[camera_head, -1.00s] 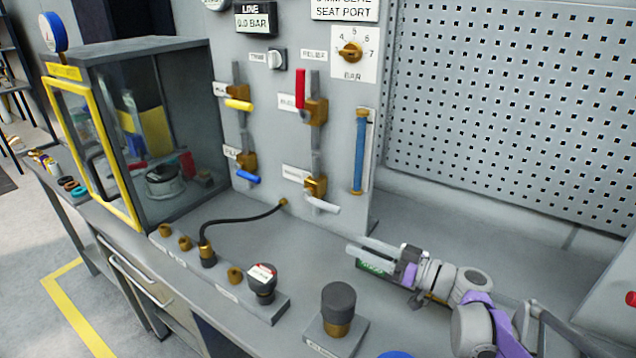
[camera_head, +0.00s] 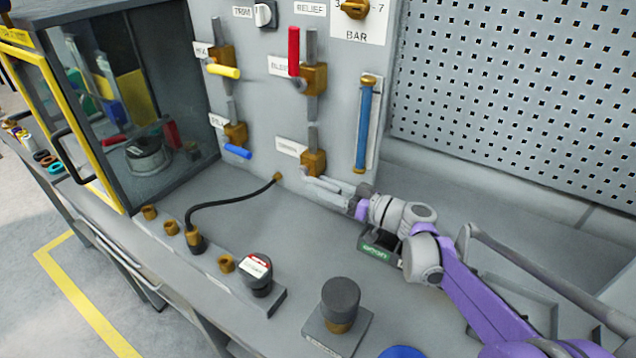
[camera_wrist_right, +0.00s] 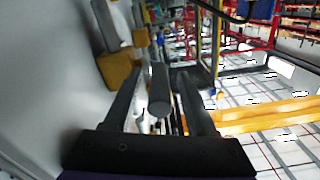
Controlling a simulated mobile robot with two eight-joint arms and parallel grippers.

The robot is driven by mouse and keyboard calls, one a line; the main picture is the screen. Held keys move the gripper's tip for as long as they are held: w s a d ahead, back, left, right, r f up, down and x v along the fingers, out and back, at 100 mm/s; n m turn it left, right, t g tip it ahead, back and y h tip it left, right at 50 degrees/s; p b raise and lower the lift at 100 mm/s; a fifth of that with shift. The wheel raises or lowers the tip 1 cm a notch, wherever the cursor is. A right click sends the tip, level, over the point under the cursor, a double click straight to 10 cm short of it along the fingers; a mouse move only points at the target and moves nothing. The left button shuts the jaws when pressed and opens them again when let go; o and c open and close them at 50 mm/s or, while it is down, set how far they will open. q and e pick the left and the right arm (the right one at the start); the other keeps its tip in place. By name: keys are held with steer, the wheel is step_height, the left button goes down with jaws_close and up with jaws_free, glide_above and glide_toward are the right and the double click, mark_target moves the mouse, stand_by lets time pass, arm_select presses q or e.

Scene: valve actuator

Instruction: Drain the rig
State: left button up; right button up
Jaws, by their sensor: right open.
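The brass drain valve (camera_head: 314,162) is low on the grey panel, with its label (camera_head: 291,148) to its left. My right gripper (camera_head: 322,185) is at this valve with its fingers pointing left toward it, open. In the right wrist view a grey lever handle (camera_wrist_right: 158,92) lies between the two open fingers, with space on both sides; the brass valve body (camera_wrist_right: 118,68) is to its left. In the head view the fingers mostly hide the lever. Above is the bleed valve (camera_head: 314,79) with its red lever (camera_head: 293,52) upright. My left gripper is not in view.
A yellow-lever valve (camera_head: 220,60) and a blue-lever valve (camera_head: 235,135) are left on the panel. A blue-tubed gauge (camera_head: 364,125) stands close above my right gripper. A black hose (camera_head: 230,202), a black-capped fitting (camera_head: 340,300) and a green-labelled box (camera_head: 378,248) are on the bench.

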steer(key=shift+x, duration=0.9)
jaws_close()
stand_by(0.8)
